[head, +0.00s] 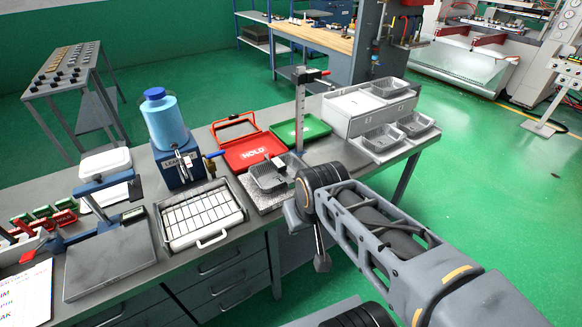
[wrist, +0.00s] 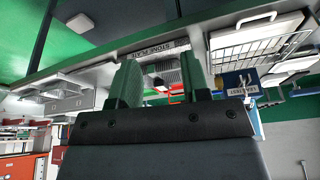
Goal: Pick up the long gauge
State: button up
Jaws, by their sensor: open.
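A tall upright gauge (head: 300,112) with a grey column and a red-tipped crosspiece near its top stands at the back of the speckled stone plate (head: 262,203) in the head view. I cannot tell for sure that this is the long gauge; its foot is partly hidden. The label "STONE PLATE" (wrist: 162,51) shows beyond the fingertips. In the head view my wrist is right of the plate.
A red HOLD tray (head: 247,153) and a green tray (head: 300,131) lie behind the plate. A blue leak tester (head: 172,170) and a wire basket (head: 205,218) stand left. Foil trays on a grey box (head: 365,112) stand right. Drawers are below the bench front.

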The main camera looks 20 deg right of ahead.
aim_at(276, 162)
jog(key=z, duration=0.15)
jog(key=i, duration=0.45)
jog(key=z, duration=1.55)
jog(key=k, duration=1.1)
jog(key=u, duration=1.35)
jog(key=i, duration=0.5)
jog(key=z, duration=0.1)
